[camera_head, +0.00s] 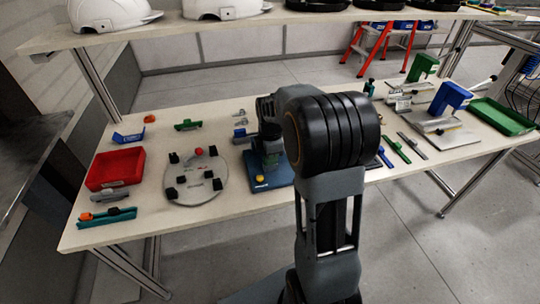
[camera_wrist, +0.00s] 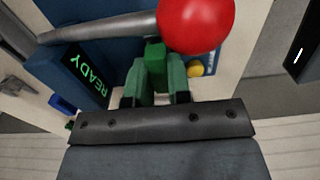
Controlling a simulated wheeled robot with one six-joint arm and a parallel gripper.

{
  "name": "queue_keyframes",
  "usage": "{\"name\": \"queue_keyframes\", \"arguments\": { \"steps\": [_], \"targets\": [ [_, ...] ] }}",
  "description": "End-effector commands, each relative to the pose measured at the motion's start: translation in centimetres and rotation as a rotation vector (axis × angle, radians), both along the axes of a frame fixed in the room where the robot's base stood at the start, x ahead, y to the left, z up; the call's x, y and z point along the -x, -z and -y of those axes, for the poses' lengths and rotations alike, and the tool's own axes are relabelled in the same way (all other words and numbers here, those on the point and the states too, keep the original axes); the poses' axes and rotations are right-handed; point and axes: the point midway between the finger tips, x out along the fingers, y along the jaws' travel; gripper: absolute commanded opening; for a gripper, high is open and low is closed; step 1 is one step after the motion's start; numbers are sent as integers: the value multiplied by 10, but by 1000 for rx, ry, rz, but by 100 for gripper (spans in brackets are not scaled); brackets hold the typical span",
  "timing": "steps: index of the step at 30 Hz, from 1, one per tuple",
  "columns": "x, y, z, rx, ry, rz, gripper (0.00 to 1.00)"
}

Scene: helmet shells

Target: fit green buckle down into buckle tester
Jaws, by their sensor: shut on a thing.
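In the wrist view my gripper (camera_wrist: 156,82) is shut on the green buckle (camera_wrist: 155,58), which stands between its two fingers. The buckle tester (camera_wrist: 62,68) is a blue block with a lit green READY display, right by the fingers. Its grey lever (camera_wrist: 105,30) ends in a large red ball (camera_wrist: 196,24) close beside the buckle. A yellow button (camera_wrist: 195,70) is right of the fingers. In the head view the tester's blue base (camera_head: 284,177) is partly hidden behind my arm. The buckle's lower end is hidden, so I cannot tell whether it touches the tester.
Left of the tester is a round grey plate (camera_head: 196,188) with black blocks. A red tray (camera_head: 116,168) is farther left. Green and blue stands (camera_head: 450,97) and a green tray (camera_head: 502,116) are at right. A shelf (camera_head: 250,24) with helmets runs above the table's back.

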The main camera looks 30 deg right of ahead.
Motion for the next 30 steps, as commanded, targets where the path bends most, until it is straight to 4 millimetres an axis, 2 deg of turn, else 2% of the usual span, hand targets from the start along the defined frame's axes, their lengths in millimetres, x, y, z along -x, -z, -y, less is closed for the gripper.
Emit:
{"name": "queue_keyframes", "arguments": {
  "steps": [2, 10, 19, 23, 30],
  "targets": [
    [0, 1, 0, 0, 0, -1, 22],
    [0, 1, 0, 0, 0, -1, 48],
    [0, -3, 0, 0, 0, 1, 48],
    [-1, -19, 0, 1, 0, 4, 48],
    [-1, -67, 0, 1, 0, 4, 48]
  ]
}}
